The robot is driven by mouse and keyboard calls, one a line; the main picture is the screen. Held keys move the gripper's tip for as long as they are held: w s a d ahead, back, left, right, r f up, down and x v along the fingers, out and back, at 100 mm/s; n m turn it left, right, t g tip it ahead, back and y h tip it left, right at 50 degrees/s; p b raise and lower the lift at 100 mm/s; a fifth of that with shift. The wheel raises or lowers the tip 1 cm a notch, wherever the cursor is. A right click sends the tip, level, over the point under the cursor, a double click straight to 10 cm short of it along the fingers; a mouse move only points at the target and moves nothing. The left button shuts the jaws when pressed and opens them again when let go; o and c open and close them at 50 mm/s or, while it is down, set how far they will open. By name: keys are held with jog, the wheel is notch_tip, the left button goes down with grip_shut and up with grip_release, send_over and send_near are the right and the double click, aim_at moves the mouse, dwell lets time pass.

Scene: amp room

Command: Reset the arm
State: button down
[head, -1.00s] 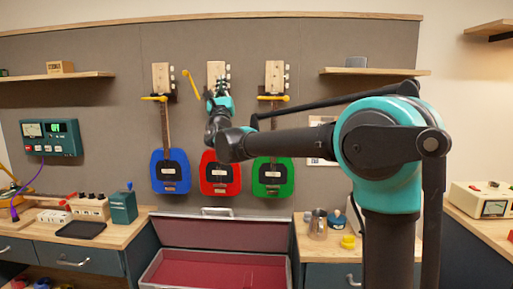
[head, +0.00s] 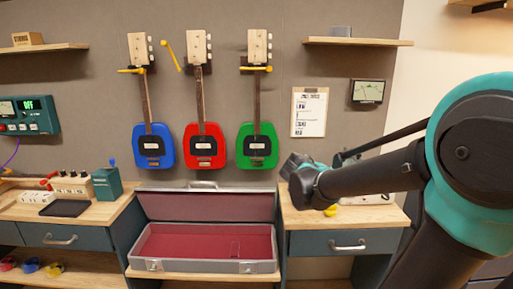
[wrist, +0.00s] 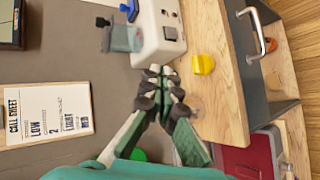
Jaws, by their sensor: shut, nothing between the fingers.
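My arm reaches in from the right of the head view, its wrist in front of the right-hand counter. My gripper (wrist: 160,72) shows in the wrist view with its green and black fingers together and empty, above the counter near a white box (wrist: 158,35). In the head view its fingers are hidden or too small to tell. Blue (head: 154,158), red (head: 204,157) and green (head: 257,157) guitars hang on the grey wall, clear of my arm.
An open grey case (head: 205,266) with a red lining stands below the guitars. A yellow object (wrist: 203,64) lies on the counter (wrist: 226,105) near my gripper. A clipboard (head: 309,112) and a small screen (head: 368,92) are on the wall. The left counter holds several devices.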

jog(key=s+a+f+m+g+y, duration=0.2)
jog(key=s+a+f+m+y, duration=0.1)
jog(key=s+f, duration=0.7)
jog(key=s+a+f+m+g+y, duration=0.2)
jog(key=s+f+m+y, duration=0.3)
jog(key=s+f, duration=0.5)
jog(key=shift+s+a+f+m+g, duration=0.25)
jog(key=shift+s+a+m+g, duration=0.15)
jog(key=shift+a+m, duration=0.4)
